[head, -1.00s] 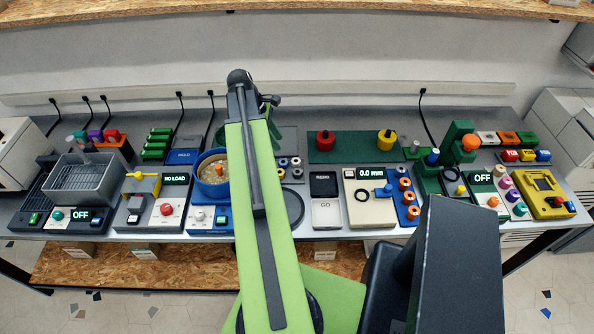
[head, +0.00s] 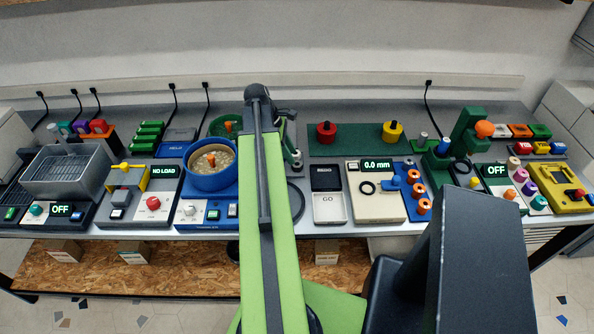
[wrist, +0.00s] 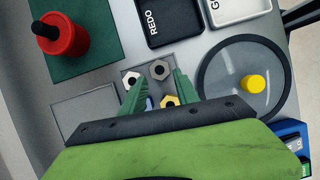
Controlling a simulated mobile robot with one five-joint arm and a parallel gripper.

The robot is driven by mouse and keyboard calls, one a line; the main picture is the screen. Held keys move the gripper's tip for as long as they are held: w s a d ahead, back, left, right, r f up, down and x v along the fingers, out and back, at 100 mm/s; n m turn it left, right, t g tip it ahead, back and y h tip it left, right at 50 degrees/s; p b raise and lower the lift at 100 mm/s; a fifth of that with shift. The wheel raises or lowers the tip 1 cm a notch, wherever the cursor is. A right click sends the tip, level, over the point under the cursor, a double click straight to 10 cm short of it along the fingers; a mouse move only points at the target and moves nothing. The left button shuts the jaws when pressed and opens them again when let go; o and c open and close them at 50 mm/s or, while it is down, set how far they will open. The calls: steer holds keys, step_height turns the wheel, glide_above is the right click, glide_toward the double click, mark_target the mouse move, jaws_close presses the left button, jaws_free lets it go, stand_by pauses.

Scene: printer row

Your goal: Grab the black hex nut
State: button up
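In the wrist view a small holder (wrist: 125,73) carries several hex nuts. A dark grey nut (wrist: 160,70), the nearest to black, sits at its upper right. A pale nut with a dark hole (wrist: 135,79) is at upper left, a brass-yellow nut (wrist: 170,101) at lower right and a partly covered bluish nut (wrist: 149,103) at lower left. My gripper (wrist: 157,82) is open, its green fingers on either side of the group. I see nothing held. In the head view my arm hides the nuts.
A red knobbed cylinder (wrist: 66,36) on a green board (wrist: 95,15) lies left of the nuts. A round grey dish with a yellow part (wrist: 253,83) is close on the right. The black REDO tray (wrist: 168,18) is above. A blue bowl (head: 190,180) stands left of my arm.

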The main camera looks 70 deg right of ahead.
mark_target(297, 166)
steer(key=b+x, duration=0.5)
steer(key=shift+f, duration=0.25)
steer(key=shift+w+r, duration=0.1)
steer(key=shift+r, duration=0.1)
jaws_close()
